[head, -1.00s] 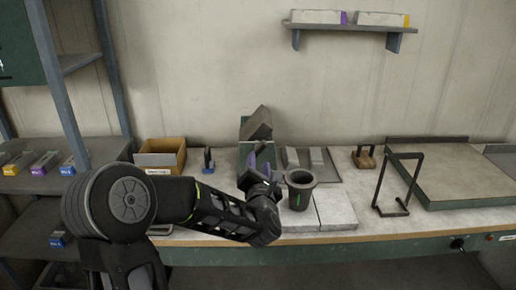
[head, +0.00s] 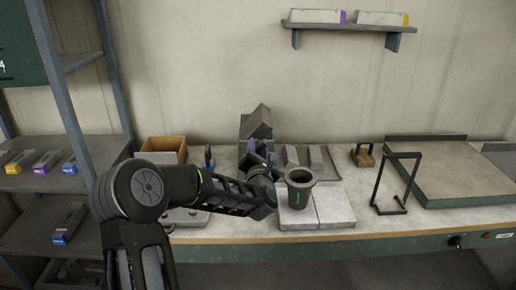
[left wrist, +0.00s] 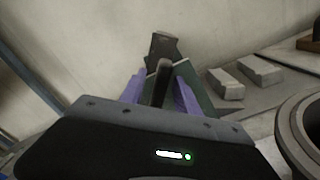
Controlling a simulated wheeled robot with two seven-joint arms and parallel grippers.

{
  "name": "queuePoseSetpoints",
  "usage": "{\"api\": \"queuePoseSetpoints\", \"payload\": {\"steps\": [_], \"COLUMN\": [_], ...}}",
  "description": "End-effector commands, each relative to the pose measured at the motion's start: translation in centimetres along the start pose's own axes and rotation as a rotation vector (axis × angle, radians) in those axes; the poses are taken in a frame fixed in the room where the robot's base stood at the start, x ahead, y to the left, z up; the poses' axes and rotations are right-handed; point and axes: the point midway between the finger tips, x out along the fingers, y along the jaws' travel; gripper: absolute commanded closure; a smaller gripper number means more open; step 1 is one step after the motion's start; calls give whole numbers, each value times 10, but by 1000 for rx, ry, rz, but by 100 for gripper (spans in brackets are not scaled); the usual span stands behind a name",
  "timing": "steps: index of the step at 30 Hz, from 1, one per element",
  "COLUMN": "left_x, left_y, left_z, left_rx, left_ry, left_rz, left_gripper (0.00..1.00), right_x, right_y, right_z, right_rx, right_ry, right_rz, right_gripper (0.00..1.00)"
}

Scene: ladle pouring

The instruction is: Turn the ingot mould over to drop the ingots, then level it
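The ingot mould (head: 260,122) is a dark grey block, strongly tilted above a green stand (head: 242,126) near the wall. Its far end also shows in the left wrist view (left wrist: 163,46), with a dark handle (left wrist: 161,82) running toward me. My left gripper (head: 257,152) has purple fingers, one on each side of this handle, and appears shut on it; the exact contact is partly hidden. Two light grey ingots (head: 315,156) lie on a flat tray (head: 333,173) right of the stand. They also show in the left wrist view (left wrist: 260,70). My right gripper is not in view.
A dark crucible (head: 300,188) stands on pale slabs (head: 335,207) close to the right of my left wrist. A black frame stand (head: 378,190) and a wooden-based block (head: 362,156) are farther right. A cardboard box (head: 163,148) is at the left.

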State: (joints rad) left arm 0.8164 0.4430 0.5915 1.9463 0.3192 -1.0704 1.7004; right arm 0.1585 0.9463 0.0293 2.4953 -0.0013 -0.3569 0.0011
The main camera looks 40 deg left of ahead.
Motion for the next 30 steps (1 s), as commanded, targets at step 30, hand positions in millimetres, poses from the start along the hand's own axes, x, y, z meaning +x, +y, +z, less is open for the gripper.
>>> {"api": "queuePoseSetpoints", "payload": {"steps": [30], "left_x": [0], "left_y": [0], "left_z": [0], "left_rx": [0], "left_ry": [0], "left_rz": [0], "left_gripper": [100], "right_x": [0], "right_y": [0], "right_z": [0], "right_rx": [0], "right_ry": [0], "right_rz": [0], "right_gripper": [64]}}
